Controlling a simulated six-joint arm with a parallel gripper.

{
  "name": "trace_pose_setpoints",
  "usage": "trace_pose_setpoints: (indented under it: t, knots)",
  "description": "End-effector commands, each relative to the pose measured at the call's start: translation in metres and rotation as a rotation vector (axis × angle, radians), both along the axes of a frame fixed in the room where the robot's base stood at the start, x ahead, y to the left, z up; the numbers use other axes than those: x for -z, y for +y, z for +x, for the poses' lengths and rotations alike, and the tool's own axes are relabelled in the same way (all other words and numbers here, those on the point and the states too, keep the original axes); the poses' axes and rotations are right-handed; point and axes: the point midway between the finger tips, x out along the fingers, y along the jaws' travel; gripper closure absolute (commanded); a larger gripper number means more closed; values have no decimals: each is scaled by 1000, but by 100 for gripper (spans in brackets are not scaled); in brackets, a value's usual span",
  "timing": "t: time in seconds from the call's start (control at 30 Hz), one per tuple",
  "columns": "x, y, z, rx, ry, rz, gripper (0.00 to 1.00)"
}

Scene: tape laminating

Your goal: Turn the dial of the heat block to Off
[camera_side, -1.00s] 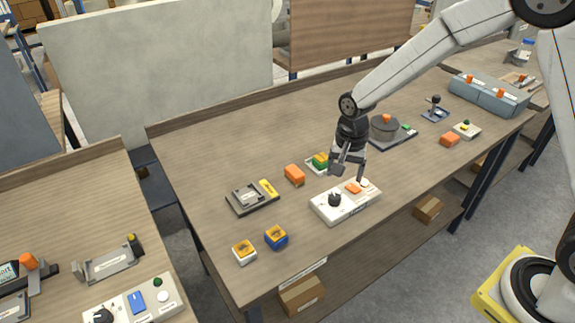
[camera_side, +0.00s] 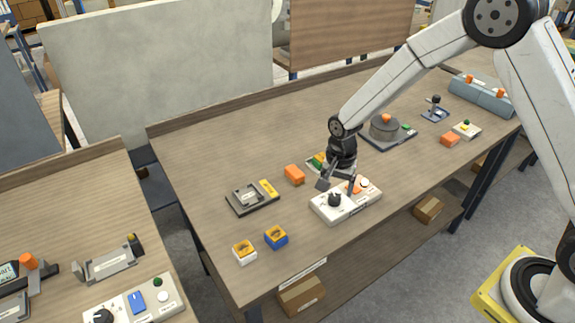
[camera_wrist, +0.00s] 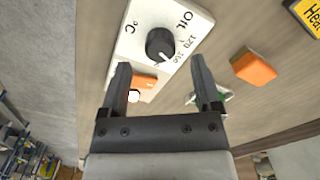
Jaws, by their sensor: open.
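The black dial (camera_side: 334,199) sits on the left part of a white control box (camera_side: 357,206). In the wrist view the dial (camera_wrist: 159,42) is beside the printed marks Off, 120 and a further number; its pale pointer mark seems to face away from Off, but the exact setting is hard to read. My gripper (camera_side: 338,187) is open just above the box. I cannot tell the remaining height.
An orange switch (camera_wrist: 145,81) is on the same box, near the left finger. An orange block (camera_side: 294,175) lies behind the box. A dark device with a yellow label (camera_side: 252,197) stands left, and a blue-and-yellow cube (camera_side: 276,237) front left. Bare table lies between them.

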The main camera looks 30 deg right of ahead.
Motion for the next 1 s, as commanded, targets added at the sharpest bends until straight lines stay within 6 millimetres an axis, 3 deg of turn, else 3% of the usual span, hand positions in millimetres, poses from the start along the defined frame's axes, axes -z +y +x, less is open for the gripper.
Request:
trace_pose_setpoints:
  t: [0.3, 0.67, 0.77, 0.93, 1.0]
  knots:
    - [27, 0, 0, 0, 0, 0, 19]
    - [31, 0, 0, 0, -1, 0, 19]
    - [31, 0, 0, 0, -1, 0, 44]
    - [31, 0, 0, 0, -1, 0, 98]
    - [31, 0, 0, 0, -1, 0, 100]
